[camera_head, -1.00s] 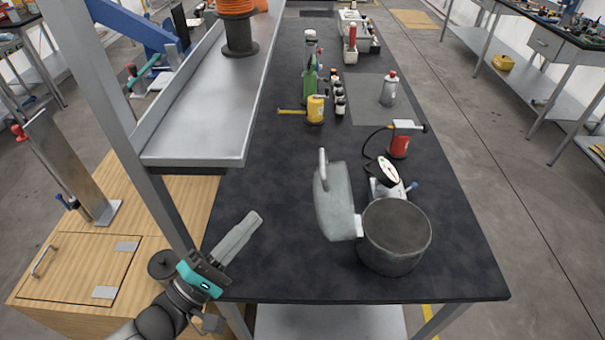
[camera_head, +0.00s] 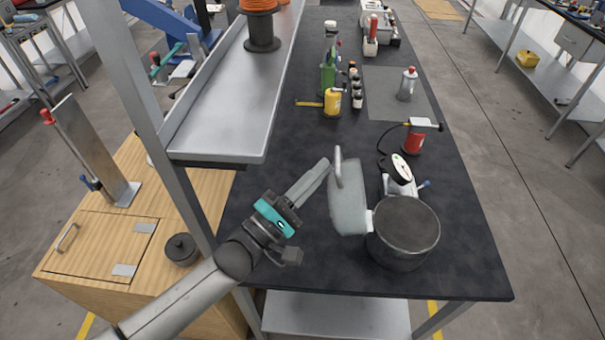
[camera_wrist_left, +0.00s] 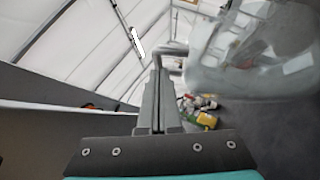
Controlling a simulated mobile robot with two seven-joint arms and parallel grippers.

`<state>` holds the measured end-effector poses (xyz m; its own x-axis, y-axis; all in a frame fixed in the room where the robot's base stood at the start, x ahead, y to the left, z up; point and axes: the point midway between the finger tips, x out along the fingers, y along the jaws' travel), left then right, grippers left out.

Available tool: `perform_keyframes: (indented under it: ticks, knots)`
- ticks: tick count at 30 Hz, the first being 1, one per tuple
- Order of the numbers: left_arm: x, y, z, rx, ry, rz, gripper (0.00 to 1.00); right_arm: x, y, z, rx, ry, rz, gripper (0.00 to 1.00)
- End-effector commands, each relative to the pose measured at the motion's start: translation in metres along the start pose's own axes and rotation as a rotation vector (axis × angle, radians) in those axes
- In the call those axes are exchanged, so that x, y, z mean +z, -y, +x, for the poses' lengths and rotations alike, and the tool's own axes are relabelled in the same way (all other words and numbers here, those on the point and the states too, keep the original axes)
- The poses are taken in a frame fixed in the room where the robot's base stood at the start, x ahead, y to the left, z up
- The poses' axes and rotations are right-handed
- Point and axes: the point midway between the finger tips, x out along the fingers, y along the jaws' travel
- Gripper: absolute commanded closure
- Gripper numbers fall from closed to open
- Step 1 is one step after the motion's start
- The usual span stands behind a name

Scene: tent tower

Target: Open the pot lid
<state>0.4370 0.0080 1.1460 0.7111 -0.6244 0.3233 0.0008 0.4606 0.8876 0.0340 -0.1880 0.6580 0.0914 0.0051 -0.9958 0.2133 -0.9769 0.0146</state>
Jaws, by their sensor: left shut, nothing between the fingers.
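The pot (camera_head: 402,240) is dark grey and stands near the front of the black table. Its pale grey lid (camera_head: 348,205) stands upright on edge at the pot's left side, so the pot's top is uncovered. The lid's bar handle (camera_head: 338,168) faces left. My left gripper (camera_head: 324,166) is shut and empty, with its tips just left of the handle; I cannot tell if they touch. In the left wrist view, the shut fingers (camera_wrist_left: 158,85) are just below the handle (camera_wrist_left: 171,50), and the lid (camera_wrist_left: 250,60) fills the upper right. My right gripper is not in view.
A metal shelf (camera_head: 225,110) overhangs the table's left side. A gauge (camera_head: 399,170) and a red canister (camera_head: 413,141) stand behind the pot. A yellow tool (camera_head: 332,102) and bottles are farther back. The table's front left is clear.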

Motion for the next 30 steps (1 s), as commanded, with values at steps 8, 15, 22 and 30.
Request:
perform_keyframes:
  ticks: [8, 15, 22, 30]
  knots:
    - [0.001, 0.000, 0.001, 0.001, 0.000, 0.000, 1.00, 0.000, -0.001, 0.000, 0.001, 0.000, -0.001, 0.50]
    - [0.006, -0.003, 0.006, -0.015, 0.000, 0.017, 1.00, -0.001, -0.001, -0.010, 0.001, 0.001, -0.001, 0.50]
    - [0.025, -0.007, 0.024, -0.075, 0.003, 0.077, 1.00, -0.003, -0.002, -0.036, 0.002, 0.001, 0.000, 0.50]
    - [0.051, 0.002, 0.050, -0.079, 0.002, 0.081, 1.00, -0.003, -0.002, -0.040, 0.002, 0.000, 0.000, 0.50]
